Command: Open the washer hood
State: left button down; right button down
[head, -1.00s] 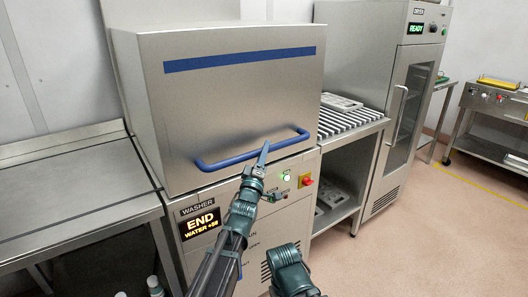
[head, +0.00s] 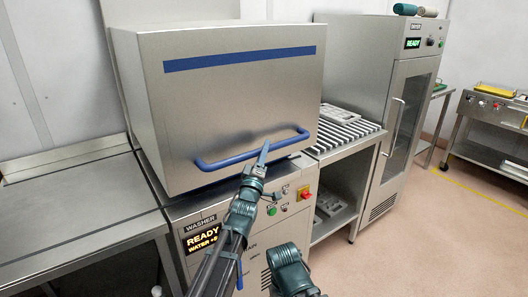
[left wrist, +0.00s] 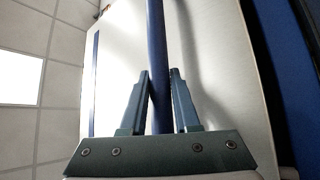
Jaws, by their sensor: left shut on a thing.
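The washer hood (head: 235,110) is a large steel box with a blue stripe and a blue bar handle (head: 222,162) low on its front. It sits a little above the washer body (head: 255,235), with a narrow strip of the top showing under its front edge. My left gripper (head: 264,152) is at the middle of the handle and shut on it. In the left wrist view the blue bar (left wrist: 156,60) runs between the two fingers. The washer display (head: 202,238) reads READY. Part of my right arm shows at the bottom; its fingertips are not visible.
A steel table (head: 75,210) stands left of the washer. A slatted rack (head: 350,134) with a grey mould on it stands to the right, then a tall dryer cabinet (head: 405,115) with a glass door. A cart (head: 490,120) stands at the far right. Floor is clear at right.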

pick_arm(q)
notch_tip(320, 180, up, 30)
jog(key=p, duration=2.8)
jog(key=c, duration=0.7)
grip_release()
jog(key=shift+f, duration=0.1)
jog(key=shift+o, duration=0.2)
jog(key=b+v, duration=0.5)
jog(key=v, duration=0.8)
jog(key=shift+s+f, duration=0.2)
jog(key=shift+s, duration=0.15)
